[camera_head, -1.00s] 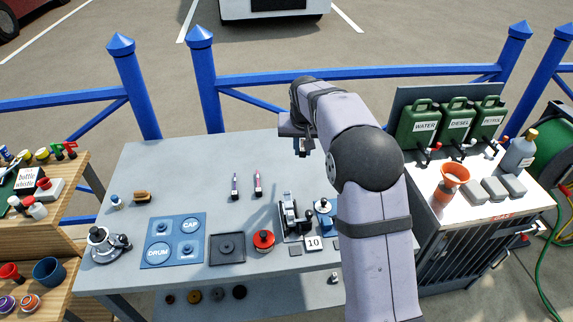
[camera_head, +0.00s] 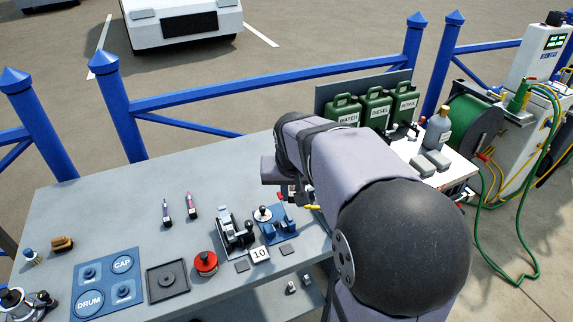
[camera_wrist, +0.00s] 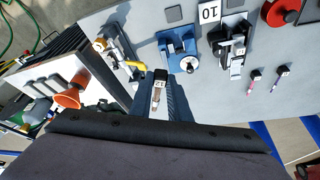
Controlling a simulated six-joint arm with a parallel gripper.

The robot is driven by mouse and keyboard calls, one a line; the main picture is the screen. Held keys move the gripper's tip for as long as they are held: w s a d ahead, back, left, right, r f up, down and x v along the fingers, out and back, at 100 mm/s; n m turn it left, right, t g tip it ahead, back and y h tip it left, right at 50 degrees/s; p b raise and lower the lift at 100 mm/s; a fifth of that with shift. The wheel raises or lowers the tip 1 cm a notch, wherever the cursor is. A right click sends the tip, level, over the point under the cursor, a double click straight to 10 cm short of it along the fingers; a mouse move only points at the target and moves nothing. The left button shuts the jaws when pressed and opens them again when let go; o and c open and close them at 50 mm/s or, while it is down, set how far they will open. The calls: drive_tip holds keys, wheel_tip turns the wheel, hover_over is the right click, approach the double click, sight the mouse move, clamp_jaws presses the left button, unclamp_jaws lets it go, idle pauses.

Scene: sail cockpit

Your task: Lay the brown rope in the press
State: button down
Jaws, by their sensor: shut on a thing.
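My gripper (camera_wrist: 160,92) is in the middle of the wrist view, shut on a small brown piece (camera_wrist: 155,102) with a white numbered tag, apparently the brown rope. It is held above the bench's right end. In the head view my arm hides the fingers and the piece. A black and silver lever device (camera_head: 233,235) stands by a card marked 10; it also shows in the wrist view (camera_wrist: 232,42). A blue device with a round knob (camera_head: 277,224) stands just right of it, also in the wrist view (camera_wrist: 180,50). I cannot tell which is the press.
A yellow-handled tool (camera_wrist: 132,64) lies close to my gripper. Two marker-like sticks (camera_head: 192,205), a red round pot (camera_head: 205,263) and a black square tray (camera_head: 168,280) are further left. An orange funnel (camera_wrist: 70,97) stands on the side cabinet.

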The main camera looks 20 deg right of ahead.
drive_tip(key=s+a+f+n+y, duration=0.1)
drive_tip(key=s+a+f+n, duration=0.2)
drive_tip(key=f, duration=0.3)
drive_tip(key=shift+s+n+y, duration=0.4)
drive_tip(key=shift+s+n, duration=0.3)
drive_tip(key=shift+n, duration=0.1)
drive_tip(key=shift+f, duration=0.1)
drive_tip(key=shift+f+b, duration=1.35)
drive_tip(key=shift+f, duration=0.05)
drive_tip(key=shift+f+b, duration=1.7)
drive_tip(key=shift+f, duration=0.45)
idle(1.0)
drive_tip(key=c, duration=1.2)
unclamp_jaws()
drive_tip(key=shift+r, duration=0.1)
